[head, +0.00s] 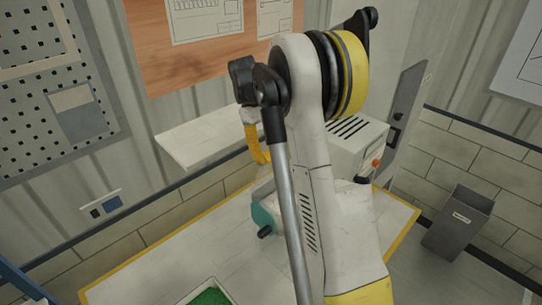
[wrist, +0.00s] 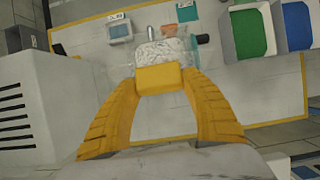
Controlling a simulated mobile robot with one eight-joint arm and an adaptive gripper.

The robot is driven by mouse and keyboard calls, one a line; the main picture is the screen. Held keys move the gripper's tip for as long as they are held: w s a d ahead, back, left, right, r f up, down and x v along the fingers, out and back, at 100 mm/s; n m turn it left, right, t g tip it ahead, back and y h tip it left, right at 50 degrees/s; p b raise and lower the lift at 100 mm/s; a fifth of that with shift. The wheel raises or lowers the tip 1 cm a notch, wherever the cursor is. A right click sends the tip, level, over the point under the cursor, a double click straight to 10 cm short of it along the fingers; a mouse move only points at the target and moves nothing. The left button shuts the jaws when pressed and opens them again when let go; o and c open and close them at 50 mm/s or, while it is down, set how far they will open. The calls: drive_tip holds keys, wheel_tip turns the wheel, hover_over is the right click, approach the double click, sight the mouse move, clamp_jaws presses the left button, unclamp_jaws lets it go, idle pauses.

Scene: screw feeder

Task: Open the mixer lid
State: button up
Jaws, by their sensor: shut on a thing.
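In the wrist view my gripper (wrist: 158,82) has its two yellow fingers closed around a yellow block, which looks like the handle of the mixer lid (wrist: 158,77). A lumpy white mass (wrist: 160,52) shows just beyond the block, with a faint clear surface around it. I cannot tell from this view whether the lid is raised. In the head view a yellow finger of my gripper (head: 257,145) shows left of my arm, which hides the grasp. A white machine housing with vent slots (head: 357,135) stands behind my arm.
A worktable with a yellow edge (head: 140,274) lies below. A green bin (wrist: 248,32) and a blue bin (wrist: 297,25) stand at its upper right in the wrist view. A white shelf (head: 205,138) juts from the wall near my gripper. A grey bin (head: 458,222) is at the right.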

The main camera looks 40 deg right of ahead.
drive_tip(key=shift+f, duration=0.1)
drive_tip(key=o, duration=1.4)
drive_tip(key=v, duration=1.2)
